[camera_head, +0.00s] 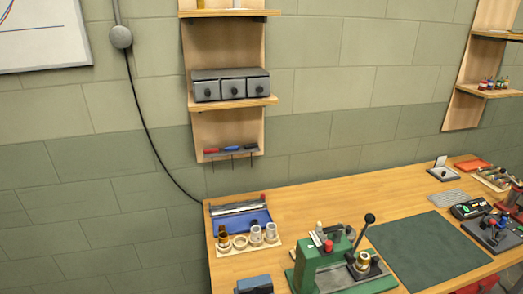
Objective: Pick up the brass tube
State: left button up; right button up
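A short brass-coloured cylinder (362,262) stands in the grey fixture of a green bench machine (318,265), beside a black-knobbed lever (362,230). A small amber-brown cylinder (223,236) stands at the left end of a pale rack (240,247), next to clear vials (256,234). I cannot tell for certain which of these, if either, is the brass tube. Neither of my grippers is in view.
The wooden workbench (300,204) runs along the wall, with a bare dark green mat (430,250) at its middle right. A blue tray (242,222) lies behind the rack. Control boxes (492,235) crowd the right. A wall shelf (232,102) holds grey drawers.

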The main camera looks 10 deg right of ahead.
aim_at(361, 265)
jog(key=z, duration=1.2)
